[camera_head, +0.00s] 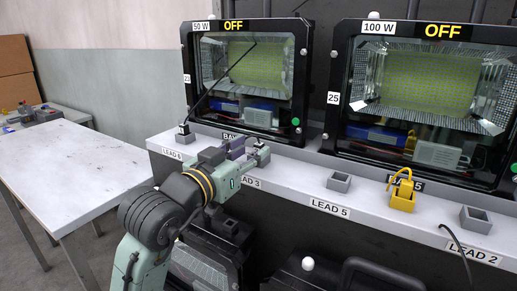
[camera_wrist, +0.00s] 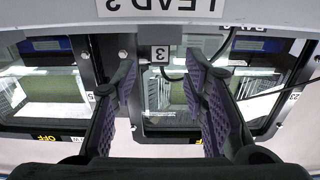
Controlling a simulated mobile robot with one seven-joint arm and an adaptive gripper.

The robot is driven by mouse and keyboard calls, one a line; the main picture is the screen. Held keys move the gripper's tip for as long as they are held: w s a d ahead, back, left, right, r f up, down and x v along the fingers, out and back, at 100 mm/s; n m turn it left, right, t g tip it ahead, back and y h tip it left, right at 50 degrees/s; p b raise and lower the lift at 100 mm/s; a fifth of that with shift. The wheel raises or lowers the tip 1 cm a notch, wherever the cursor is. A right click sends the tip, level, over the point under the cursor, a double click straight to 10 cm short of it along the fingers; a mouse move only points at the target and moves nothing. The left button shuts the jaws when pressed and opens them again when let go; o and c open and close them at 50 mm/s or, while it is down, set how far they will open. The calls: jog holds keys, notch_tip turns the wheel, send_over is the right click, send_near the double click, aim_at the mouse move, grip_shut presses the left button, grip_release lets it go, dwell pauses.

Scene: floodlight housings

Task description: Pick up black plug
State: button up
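A small black plug (camera_head: 184,128) sits in a grey socket block (camera_head: 184,139) at the left of the ledge, by the LEAD 6 label. A thin dark line rises from it across the 50 W floodlight. My gripper (camera_head: 248,155) is over the ledge's front edge near LEAD 3, to the right of this plug and apart from it. In the wrist view my gripper (camera_wrist: 158,85) has its two purple-padded fingers spread, with nothing held between them. I cannot make out a black plug in the wrist view.
The 50 W (camera_head: 250,75) and 100 W floodlights (camera_head: 430,95) stand behind the ledge, both marked OFF. A yellow plug (camera_head: 402,193) and empty grey sockets (camera_head: 339,182) (camera_head: 476,219) are to the right. A white table (camera_head: 75,165) stands at the left.

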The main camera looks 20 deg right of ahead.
aim_at(257, 146)
jog(key=p+x, duration=0.1)
jog(key=x, duration=0.3)
jog(key=shift+w+d, duration=0.15)
jog(key=shift+c, duration=0.2)
grip_shut()
